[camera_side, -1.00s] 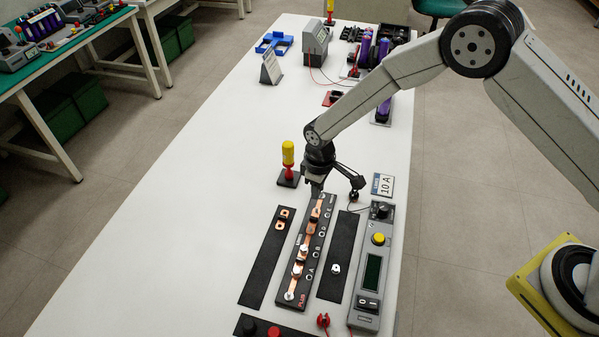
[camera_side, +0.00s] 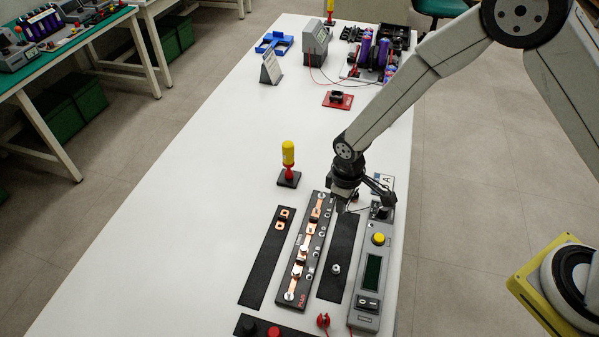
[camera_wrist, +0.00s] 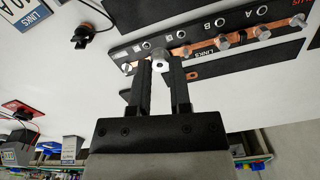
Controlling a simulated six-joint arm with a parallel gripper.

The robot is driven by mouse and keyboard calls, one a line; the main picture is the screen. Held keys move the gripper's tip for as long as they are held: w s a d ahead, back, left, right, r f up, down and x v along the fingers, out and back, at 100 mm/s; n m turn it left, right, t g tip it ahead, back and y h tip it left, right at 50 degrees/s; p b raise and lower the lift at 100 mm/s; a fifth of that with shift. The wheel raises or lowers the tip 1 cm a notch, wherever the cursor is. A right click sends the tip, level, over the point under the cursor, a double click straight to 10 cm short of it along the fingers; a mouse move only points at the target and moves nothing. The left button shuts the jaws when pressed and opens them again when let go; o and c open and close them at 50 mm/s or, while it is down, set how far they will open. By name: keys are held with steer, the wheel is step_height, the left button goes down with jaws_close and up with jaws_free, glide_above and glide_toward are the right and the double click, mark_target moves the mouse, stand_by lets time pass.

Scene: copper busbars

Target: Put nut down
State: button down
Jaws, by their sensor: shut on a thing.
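My gripper (camera_side: 341,207) is over the far end of the right-hand black strip (camera_side: 343,240) in the side view. In the wrist view my gripper (camera_wrist: 160,72) is shut on a small silver nut (camera_wrist: 158,66) between its fingertips. The held nut is hidden or too small to make out in the side view. Another nut (camera_side: 336,269) rests on the same black strip, nearer the camera. To its left is the black busbar board (camera_side: 292,300) with copper links and silver fasteners. Whether the held nut touches the strip cannot be told.
A left-hand black strip (camera_side: 258,275) bears two copper pieces (camera_side: 282,219). A grey meter unit (camera_side: 370,300) with a yellow button stands close on the right. The table's left side is clear.

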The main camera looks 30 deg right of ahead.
steer(key=s+d+r, duration=0.1)
steer(key=s+d, duration=0.1)
steer(key=s, duration=0.5)
steer(key=s+d+r, duration=0.2)
steer(key=s+d, duration=0.1)
steer(key=s, duration=0.5)
steer(key=shift+r+m, duration=0.2)
steer(key=shift+m, duration=0.2)
steer(key=shift+w, duration=0.1)
glide_above(344, 235)
steer(key=s, duration=0.2)
steer(key=f, duration=0.8)
steer(key=shift+w+d+f, duration=0.15)
steer(key=shift+w+d, duration=0.1)
steer(key=shift+w+a+f, duration=0.15)
steer(key=shift+w+f, duration=0.35)
steer(key=shift+w+f, duration=0.1)
steer(key=shift+w+f, duration=0.15)
steer(key=shift+f, duration=1.6)
